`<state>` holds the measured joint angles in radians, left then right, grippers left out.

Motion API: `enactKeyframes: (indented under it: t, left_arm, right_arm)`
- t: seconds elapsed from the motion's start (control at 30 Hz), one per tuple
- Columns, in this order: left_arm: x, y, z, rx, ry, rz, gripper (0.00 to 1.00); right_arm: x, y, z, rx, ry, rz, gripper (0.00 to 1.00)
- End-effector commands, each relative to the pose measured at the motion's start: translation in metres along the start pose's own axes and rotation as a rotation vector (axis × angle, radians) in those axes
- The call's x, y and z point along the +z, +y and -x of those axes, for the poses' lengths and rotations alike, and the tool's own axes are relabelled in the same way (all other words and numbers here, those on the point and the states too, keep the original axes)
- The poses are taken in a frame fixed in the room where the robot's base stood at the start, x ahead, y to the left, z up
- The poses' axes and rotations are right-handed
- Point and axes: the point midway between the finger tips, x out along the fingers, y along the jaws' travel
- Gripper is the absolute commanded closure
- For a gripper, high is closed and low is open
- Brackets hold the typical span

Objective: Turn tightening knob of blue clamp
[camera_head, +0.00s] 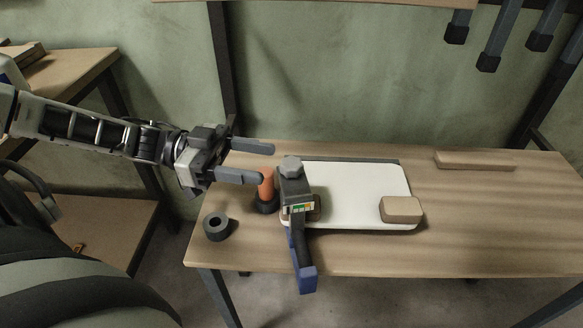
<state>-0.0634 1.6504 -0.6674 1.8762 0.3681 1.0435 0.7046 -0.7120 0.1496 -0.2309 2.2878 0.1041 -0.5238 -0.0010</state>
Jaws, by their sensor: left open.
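The clamp (303,272), with a blue lower end and a dark bar, lies across the left front edge of a white board (350,195). Its grey upper part carries a faceted grey knob-like piece (291,167). An orange cylinder (267,184) with a black base stands just left of the clamp; I cannot tell whether they are joined. My left gripper (267,163) is open, its two fingers pointing right, near the top of the orange cylinder and left of the grey knob-like piece. My right gripper is not in view.
A black ring (216,227) lies at the left front. A tan block (401,209) sits on the board's right front corner. A wooden strip (474,161) lies at the back right. Another wooden bench (75,72) stands left.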

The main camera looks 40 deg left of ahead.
Motion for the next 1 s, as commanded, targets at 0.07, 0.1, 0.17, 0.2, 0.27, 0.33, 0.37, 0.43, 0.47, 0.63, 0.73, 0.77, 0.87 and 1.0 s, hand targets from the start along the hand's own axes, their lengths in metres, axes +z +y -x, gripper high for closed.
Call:
enactKeyframes:
  t: [0.07, 0.1, 0.17, 0.2, 0.27, 0.33, 0.37, 0.43, 0.47, 0.63, 0.73, 0.77, 0.87, 1.0]
  left_arm:
    - [0.001, 0.001, -0.018, 0.002, 0.008, -0.003, 0.48]
    - [0.002, 0.000, -0.025, 0.002, 0.008, -0.003, 0.48]
    - [0.001, 0.001, -0.036, 0.001, 0.008, -0.004, 0.48]
    - [0.000, 0.000, -0.042, 0.000, 0.007, -0.004, 0.48]
    - [0.001, 0.000, -0.050, 0.001, 0.006, -0.003, 0.48]
    - [0.000, 0.000, -0.056, 0.001, 0.005, -0.002, 0.48]
    - [0.000, 0.000, -0.058, 0.000, 0.003, -0.003, 0.48]
    - [0.000, 0.000, -0.062, -0.001, 0.002, -0.003, 0.48]
    - [0.000, 0.000, -0.063, -0.001, 0.002, -0.002, 0.48]
    - [-0.001, 0.000, -0.065, -0.001, 0.000, -0.002, 0.48]
    - [-0.001, 0.000, -0.064, -0.001, 0.000, -0.002, 0.48]
    - [0.000, 0.000, -0.064, -0.001, 0.000, -0.001, 0.51]
    - [0.000, 0.000, -0.064, -0.001, 0.000, -0.001, 0.79]
    - [0.000, 0.000, -0.064, -0.002, 0.000, -0.001, 0.92]
  right_arm:
    - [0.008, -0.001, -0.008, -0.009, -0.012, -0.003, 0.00]
    - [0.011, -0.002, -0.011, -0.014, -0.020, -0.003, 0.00]
    - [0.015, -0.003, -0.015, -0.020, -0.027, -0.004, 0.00]
    - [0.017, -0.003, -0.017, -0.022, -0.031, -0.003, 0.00]
    - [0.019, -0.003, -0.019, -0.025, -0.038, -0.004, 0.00]
    - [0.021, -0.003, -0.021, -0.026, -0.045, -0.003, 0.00]
    - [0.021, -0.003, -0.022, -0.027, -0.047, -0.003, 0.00]
    - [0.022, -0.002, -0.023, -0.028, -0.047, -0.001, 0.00]
    - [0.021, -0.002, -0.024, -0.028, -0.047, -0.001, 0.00]
    - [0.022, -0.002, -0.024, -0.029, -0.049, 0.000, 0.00]
    - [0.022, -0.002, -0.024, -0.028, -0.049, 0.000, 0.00]
    - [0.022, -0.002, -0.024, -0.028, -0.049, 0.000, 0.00]
    - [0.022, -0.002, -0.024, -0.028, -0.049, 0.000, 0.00]
    - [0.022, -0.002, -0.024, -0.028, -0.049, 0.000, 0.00]
